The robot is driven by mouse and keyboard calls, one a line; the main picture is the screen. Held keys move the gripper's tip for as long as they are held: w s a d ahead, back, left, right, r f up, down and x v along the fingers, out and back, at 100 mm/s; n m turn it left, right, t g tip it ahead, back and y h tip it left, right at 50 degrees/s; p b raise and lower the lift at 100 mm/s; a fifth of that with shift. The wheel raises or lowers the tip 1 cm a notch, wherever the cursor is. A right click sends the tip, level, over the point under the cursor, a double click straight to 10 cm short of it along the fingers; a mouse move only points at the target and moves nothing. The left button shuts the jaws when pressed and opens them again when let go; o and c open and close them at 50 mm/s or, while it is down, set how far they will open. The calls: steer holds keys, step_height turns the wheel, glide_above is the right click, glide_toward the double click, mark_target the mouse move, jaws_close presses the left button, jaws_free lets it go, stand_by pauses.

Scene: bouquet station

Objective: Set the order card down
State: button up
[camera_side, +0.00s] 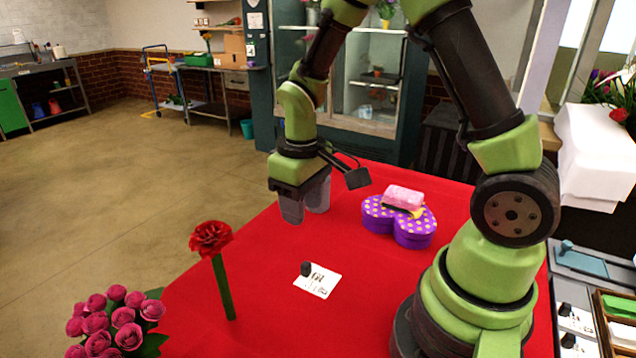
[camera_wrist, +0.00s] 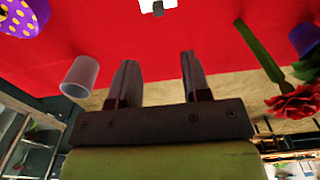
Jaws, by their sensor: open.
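The white order card (camera_side: 323,283) lies flat on the red cloth near the middle of the table in the side view. A small black block (camera_side: 306,269) sits at its left end. The card's edge also shows at the top of the wrist view (camera_wrist: 172,4). My gripper (camera_side: 304,212) is above the table, behind and apart from the card, pointing down. In the wrist view my gripper (camera_wrist: 158,58) has its two fingers spread with nothing between them.
A red flower (camera_side: 211,238) stands left of the card, with pink roses (camera_side: 110,322) at front left. A purple dotted heart box (camera_side: 385,220) carries a pink package (camera_side: 403,196) behind the card. A translucent cup (camera_wrist: 80,76) shows beside my gripper. The cloth around the card is clear.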

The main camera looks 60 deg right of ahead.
steer(key=s+a+r+m+t+y, duration=0.1)
steer(key=s+a+r+m+t, duration=0.1)
steer(key=s+r, duration=0.4)
steer(key=s+a+r+m+t+y, duration=0.1)
steer(key=s+a+r+t, duration=0.2)
steer(key=r, duration=0.8)
steer(key=s+t, duration=0.2)
steer(key=s, duration=0.1)
steer(key=shift+s+r+m, duration=0.2)
steer(key=shift+s+m, duration=0.1)
steer(key=shift+m, duration=0.1)
